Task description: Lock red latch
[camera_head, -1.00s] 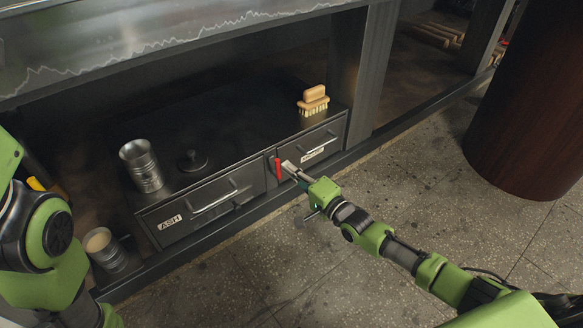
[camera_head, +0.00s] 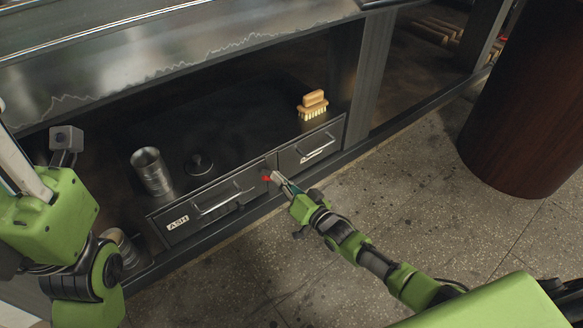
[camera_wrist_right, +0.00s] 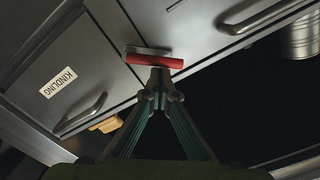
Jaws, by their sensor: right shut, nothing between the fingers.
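The red latch (camera_head: 266,179) is on the front of the drawer unit, between the ASH drawer (camera_head: 200,212) and the KINDLING drawer (camera_head: 325,139). In the head view only a small red part shows beside my right gripper (camera_head: 275,178), which hides the rest. In the right wrist view the latch (camera_wrist_right: 155,61) is a red bar lying across, just beyond the fingertips of my right gripper (camera_wrist_right: 160,82), at a slant to the drawer edges. The fingers are shut and empty, at or touching the latch; contact is hard to tell. My left arm shows at the left, without its fingertips.
A metal cup (camera_head: 151,172), a dark round knob (camera_head: 198,164) and a wooden brush (camera_head: 313,104) are on top of the drawer unit. Another cup (camera_head: 121,247) stands at the left. A dark red-brown column (camera_head: 525,110) stands at the right. The tiled floor is clear.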

